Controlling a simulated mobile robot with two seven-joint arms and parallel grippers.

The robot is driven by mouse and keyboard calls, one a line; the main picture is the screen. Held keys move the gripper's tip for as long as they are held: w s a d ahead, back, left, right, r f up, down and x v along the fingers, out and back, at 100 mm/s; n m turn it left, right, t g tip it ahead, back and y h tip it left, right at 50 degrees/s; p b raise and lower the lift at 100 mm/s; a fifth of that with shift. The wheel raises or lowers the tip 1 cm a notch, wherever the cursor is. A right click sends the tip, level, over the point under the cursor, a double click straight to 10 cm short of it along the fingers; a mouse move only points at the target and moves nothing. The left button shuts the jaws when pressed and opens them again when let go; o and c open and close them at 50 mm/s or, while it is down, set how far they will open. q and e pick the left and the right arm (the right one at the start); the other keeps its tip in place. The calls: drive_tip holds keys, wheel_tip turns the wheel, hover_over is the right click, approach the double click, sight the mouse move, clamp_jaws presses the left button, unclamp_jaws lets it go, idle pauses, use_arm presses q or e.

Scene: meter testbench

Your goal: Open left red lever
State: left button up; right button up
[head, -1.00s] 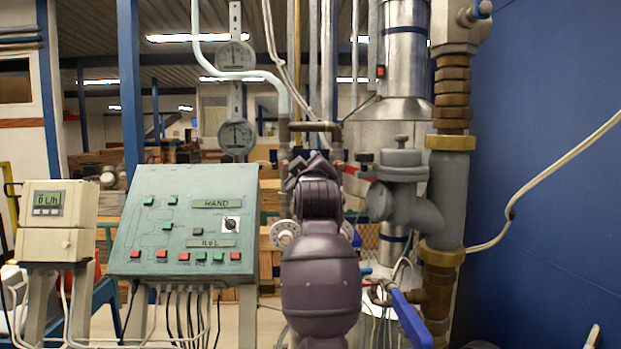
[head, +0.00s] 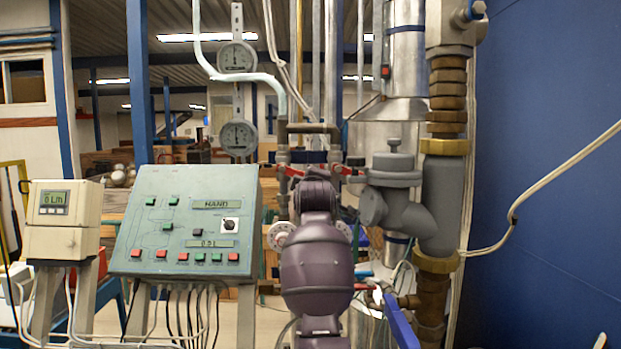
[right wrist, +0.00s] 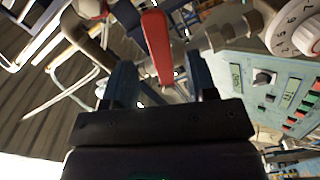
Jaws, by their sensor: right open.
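The left red lever (head: 291,171) shows just left of my right arm on the pipework in the head view. A second red lever (head: 342,169) shows on the right of the arm. In the right wrist view one red lever (right wrist: 156,45) points down toward the gap between my fingers; its lower end lies between them in the picture. My right gripper (right wrist: 161,80) is open, one dark finger on each side of the lever. I cannot tell whether a finger touches it. In the head view my own wrist hides most of this gripper. My left gripper is not in view.
A green control panel (head: 185,220) and a meter box (head: 62,220) stand on the left. A thick grey pipe with a valve body (head: 395,195) stands close on the right, with a blue lever (head: 398,320) below. A white numbered dial (right wrist: 297,30) is near the gripper's right side.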

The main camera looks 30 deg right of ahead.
drive_tip(key=shift+p+x, duration=0.5)
drive_tip(key=shift+x, duration=2.2)
clamp_jaws()
